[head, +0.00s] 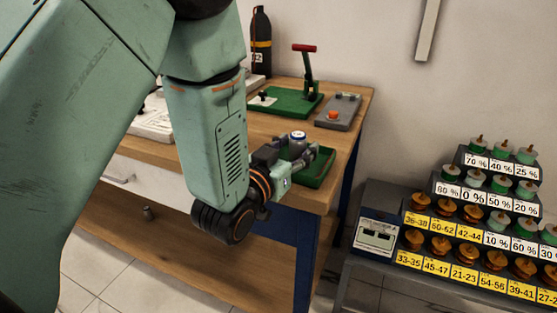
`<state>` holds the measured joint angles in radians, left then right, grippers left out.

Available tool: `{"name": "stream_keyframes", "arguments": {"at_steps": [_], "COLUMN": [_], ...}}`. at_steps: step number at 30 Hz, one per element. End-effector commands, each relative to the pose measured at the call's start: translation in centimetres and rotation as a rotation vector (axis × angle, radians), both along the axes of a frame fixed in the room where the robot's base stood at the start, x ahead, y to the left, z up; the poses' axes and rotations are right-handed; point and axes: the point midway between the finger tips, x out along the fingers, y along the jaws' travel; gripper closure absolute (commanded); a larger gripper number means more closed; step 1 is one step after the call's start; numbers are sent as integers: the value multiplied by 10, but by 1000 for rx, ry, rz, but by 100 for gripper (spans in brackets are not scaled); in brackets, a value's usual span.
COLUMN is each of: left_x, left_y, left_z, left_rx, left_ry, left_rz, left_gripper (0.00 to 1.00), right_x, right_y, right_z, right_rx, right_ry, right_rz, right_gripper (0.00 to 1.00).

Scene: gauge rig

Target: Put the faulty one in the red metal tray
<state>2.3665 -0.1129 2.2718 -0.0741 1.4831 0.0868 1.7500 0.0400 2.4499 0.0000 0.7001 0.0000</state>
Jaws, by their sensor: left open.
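My left gripper (303,162) reaches over the right front part of the wooden workbench (345,130), its jaws open. A small silver cylinder with a blue-grey top (298,141) stands at the jaws. I cannot tell whether it is between the fingers or just behind them. A green tray or plate (321,167) lies under and beside the gripper, partly covered by it. No red metal tray shows. I cannot tell which thing is faulty. My right gripper is not in view.
A green base with a red-handled lever (305,72) and a grey box with an orange button (333,114) stand at the bench's back. A dark bottle (261,45) stands behind. At right, a stepped rack (455,200) holds several labelled green and copper pieces beside a display box (377,234).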

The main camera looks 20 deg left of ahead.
Motion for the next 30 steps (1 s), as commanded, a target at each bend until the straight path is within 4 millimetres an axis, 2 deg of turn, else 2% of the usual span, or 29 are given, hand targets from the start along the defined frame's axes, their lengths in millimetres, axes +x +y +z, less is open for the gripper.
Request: {"name": "stream_keyframes", "arguments": {"at_steps": [9,11,21,30], "left_x": [-68,-77,-90,-101], "left_y": [11,12,14,15], "left_z": [0,1,3,2], "left_rx": [-3,-2,-2,-1], "left_ry": [5,5,3,0], "left_rz": [2,1,-2,-1], "left_gripper": [46,46,46,46], "right_x": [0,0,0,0], "right_y": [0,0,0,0], "right_z": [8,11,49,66], "right_rx": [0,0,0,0], "right_ry": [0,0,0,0], "right_rz": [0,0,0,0], "right_gripper": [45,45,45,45]}}
